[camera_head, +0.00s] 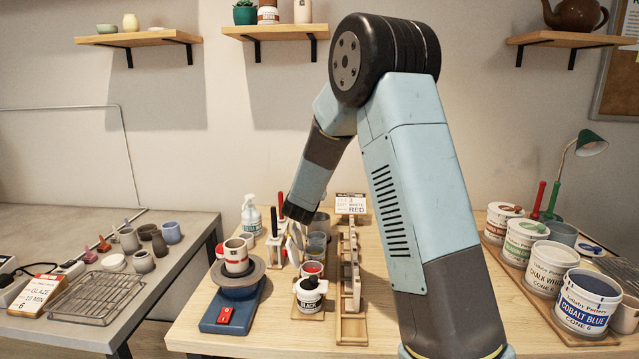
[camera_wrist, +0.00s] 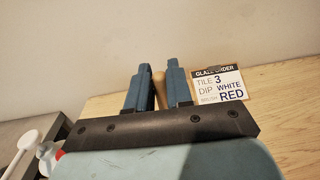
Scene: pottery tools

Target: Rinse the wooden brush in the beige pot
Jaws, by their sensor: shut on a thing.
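My gripper (camera_wrist: 157,82) is shut on a slim wooden handle (camera_wrist: 160,92), which shows between its two blue fingers in the wrist view. This looks like the wooden brush; its bristle end is hidden. In the head view my gripper (camera_head: 293,229) points down over the middle of the table, close to a cluster of small pots. A grey-beige pot (camera_head: 320,222) stands at the back of this cluster, just right of my gripper and partly hidden. I cannot tell for sure whether it is the beige pot, or whether the brush touches any pot.
A wooden rack (camera_head: 350,275) is at right. An order card (camera_head: 350,204) stands behind; large glaze buckets (camera_head: 586,303) stand far right.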

